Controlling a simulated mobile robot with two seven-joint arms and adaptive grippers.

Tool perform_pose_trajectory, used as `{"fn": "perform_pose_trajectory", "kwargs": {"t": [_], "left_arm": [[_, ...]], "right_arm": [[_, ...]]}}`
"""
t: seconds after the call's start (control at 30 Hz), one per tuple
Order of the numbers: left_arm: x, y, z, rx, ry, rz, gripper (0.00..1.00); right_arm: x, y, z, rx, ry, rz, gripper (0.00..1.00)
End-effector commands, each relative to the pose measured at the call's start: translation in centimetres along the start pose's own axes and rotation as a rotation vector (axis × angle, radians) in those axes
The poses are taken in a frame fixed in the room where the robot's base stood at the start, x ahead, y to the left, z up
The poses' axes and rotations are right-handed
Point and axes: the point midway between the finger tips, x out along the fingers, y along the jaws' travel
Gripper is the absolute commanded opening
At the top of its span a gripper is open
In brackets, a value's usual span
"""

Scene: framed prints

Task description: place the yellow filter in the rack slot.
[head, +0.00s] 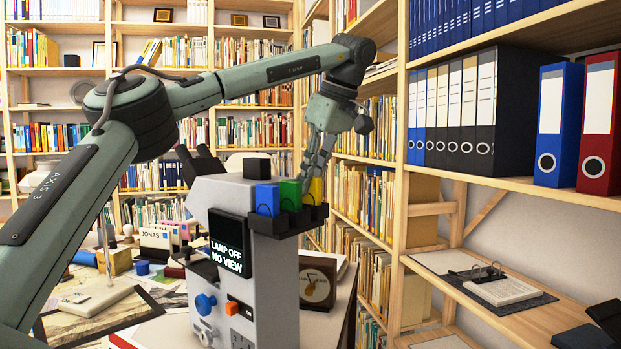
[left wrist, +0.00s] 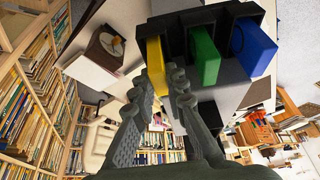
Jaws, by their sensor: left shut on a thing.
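The yellow filter (head: 316,190) stands upright at the right end of the black rack (head: 291,222), in line with the green filter (head: 290,194) and the blue filter (head: 267,198). My left gripper (head: 314,174) reaches down from above and is shut on the yellow filter. In the left wrist view the yellow filter (left wrist: 156,65) lies between the fingertips of my left gripper (left wrist: 160,78), with its far end at the rack (left wrist: 176,22). I cannot tell how deep it sits in its slot. My right gripper is not in view.
The rack is on a grey instrument (head: 262,290) whose screen (head: 230,255) reads "LAMP OFF NO VIEW". A boxed dial (head: 317,284) stands behind it at right. A bookcase with binders (head: 455,105) stands close on the right. The cluttered desk (head: 110,318) lies at left.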

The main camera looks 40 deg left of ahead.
Motion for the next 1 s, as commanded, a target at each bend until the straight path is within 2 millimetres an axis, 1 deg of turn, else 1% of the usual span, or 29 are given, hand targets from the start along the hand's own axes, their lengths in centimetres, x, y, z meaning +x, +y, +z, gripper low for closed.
{"fn": "perform_pose_trajectory", "kwargs": {"t": [0.07, 0.1, 0.23, 0.53, 0.67, 0.77, 1.0], "left_arm": [[0.3, 0.0, 0.1, 0.0, 0.0, -0.001, 0.0], [0.2, 0.0, 0.1, 0.0, 0.0, 0.0, 0.17], [0.2, 0.0, 0.1, 0.0, 0.0, 0.0, 0.33], [0.1, 0.0, 0.1, 0.0, 0.0, 0.0, 0.34], [-0.8, 0.1, 0.0, 0.001, 0.003, 0.0, 0.34], [-2.6, 0.1, 0.0, -0.001, 0.005, 0.002, 0.34], [-8.2, 0.1, 0.0, -0.004, 0.007, 0.0, 0.34]], "right_arm": [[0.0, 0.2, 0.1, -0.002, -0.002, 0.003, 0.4], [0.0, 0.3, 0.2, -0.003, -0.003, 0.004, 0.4], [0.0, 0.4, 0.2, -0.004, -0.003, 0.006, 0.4], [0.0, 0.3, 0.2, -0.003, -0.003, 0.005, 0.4], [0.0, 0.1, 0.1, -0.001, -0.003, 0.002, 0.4], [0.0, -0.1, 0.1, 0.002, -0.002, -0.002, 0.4], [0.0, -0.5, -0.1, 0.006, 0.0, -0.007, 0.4]]}}
